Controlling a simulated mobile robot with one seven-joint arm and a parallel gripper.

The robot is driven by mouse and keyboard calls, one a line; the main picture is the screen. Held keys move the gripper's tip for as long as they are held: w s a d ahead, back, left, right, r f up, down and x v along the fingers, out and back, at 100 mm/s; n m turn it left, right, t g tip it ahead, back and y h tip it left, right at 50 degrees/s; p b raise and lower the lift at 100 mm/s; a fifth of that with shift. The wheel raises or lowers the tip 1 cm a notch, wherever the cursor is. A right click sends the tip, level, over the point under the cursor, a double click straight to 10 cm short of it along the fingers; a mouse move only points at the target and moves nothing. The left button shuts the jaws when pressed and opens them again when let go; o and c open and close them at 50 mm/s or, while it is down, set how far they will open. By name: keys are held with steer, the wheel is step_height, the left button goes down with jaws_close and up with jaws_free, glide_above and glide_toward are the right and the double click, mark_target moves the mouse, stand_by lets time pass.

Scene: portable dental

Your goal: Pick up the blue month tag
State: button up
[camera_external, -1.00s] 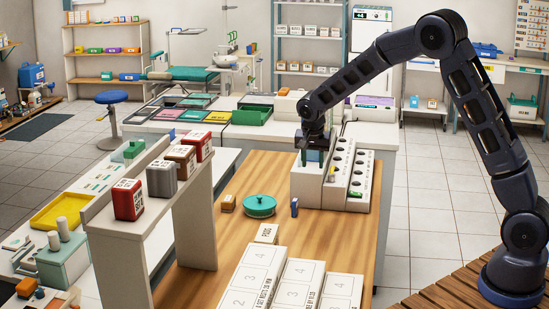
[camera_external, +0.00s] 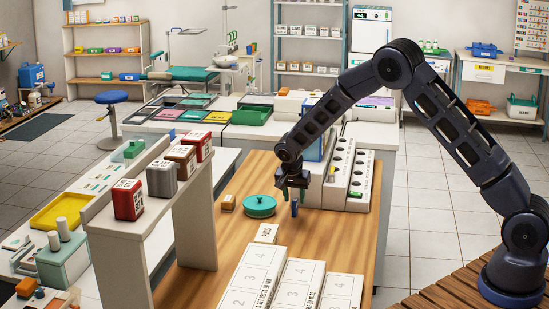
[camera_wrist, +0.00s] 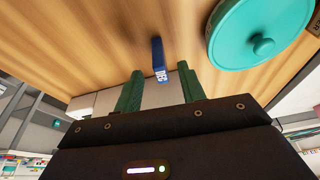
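The blue month tag (camera_external: 294,209) stands upright on the wooden table, right of a teal round lid with a knob (camera_external: 260,206). In the wrist view the tag (camera_wrist: 158,58) shows a white printed label, too small to read surely. My gripper (camera_external: 293,194) is just above the tag, pointing down. In the wrist view its two green fingers (camera_wrist: 159,76) are apart, with the tag lined up in the gap between them, towards the tips. I cannot tell whether the tag's top is between the fingers. Nothing is held.
The teal lid (camera_wrist: 262,35) is close on the right in the wrist view. A white stepped rack with round holes (camera_external: 338,180) stands just behind the gripper. A small orange-brown block (camera_external: 228,203) and a cream printed block (camera_external: 267,233) are nearby. White numbered boxes (camera_external: 250,285) fill the front.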

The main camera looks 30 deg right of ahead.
mark_target(295, 200)
steer(key=shift+x, duration=2.6)
steer(key=shift+w+d+r, duration=0.1)
steer(key=shift+w, duration=0.05)
steer(key=shift+c, duration=0.4)
jaws_close()
